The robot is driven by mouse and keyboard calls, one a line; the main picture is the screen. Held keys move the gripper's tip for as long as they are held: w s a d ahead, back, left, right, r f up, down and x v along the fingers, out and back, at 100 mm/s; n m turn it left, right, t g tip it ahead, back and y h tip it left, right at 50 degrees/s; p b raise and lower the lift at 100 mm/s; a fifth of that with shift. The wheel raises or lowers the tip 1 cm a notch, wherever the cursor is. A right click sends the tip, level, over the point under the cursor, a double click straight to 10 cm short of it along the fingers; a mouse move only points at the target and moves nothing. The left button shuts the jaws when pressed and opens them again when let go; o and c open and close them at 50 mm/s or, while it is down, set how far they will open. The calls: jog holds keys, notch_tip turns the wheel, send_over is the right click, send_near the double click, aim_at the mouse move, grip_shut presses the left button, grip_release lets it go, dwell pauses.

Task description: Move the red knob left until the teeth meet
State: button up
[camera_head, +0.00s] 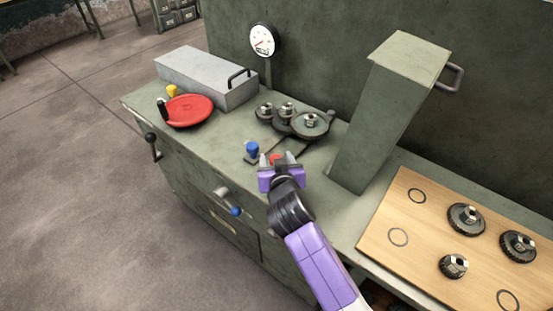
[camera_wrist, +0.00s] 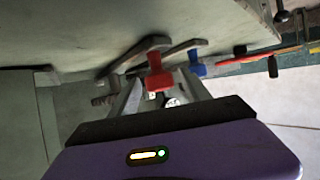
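The red knob (camera_head: 275,158) stands at the bench's front edge and is partly hidden by my gripper (camera_head: 278,166). In the wrist view the red knob (camera_wrist: 158,76) is between my gripper's two fingers (camera_wrist: 158,92), with a gap showing on each side. The fingers are open around it. Behind the knob is a group of dark gears: a left gear (camera_head: 264,112), a middle gear (camera_head: 286,110) and a larger right gear (camera_head: 311,124). Whether their teeth touch is too small to tell. A flat dark lever runs from near the knob towards the gears.
A blue knob (camera_head: 252,149) stands just left of the red one. A red handwheel (camera_head: 188,110) and a grey box (camera_head: 205,78) are further left. A tall green column (camera_head: 385,115) rises close on the right, beside a wooden board (camera_head: 398,215) with loose gears.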

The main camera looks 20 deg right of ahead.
jog(key=v, duration=0.6)
jog(key=shift+s+a, duration=0.15)
jog(key=shift+s, duration=0.1)
jog(key=shift+s+r, duration=0.35)
jog(key=shift+s, duration=0.2)
notch_tip(320, 180, up, 5)
jog(key=a+n+t+y, duration=0.1)
jog(key=a+n+t, duration=0.1)
jog(key=s+d, duration=0.2)
jog(key=s, duration=1.1)
jog(key=s+d+f, duration=0.1)
jog(key=s+d, duration=0.2)
jog(key=s, duration=1.1)
jog(key=s+d+y, duration=0.1)
jog(key=s+d, duration=0.2)
jog(key=s, duration=1.1)
jog(key=shift+f, duration=0.25)
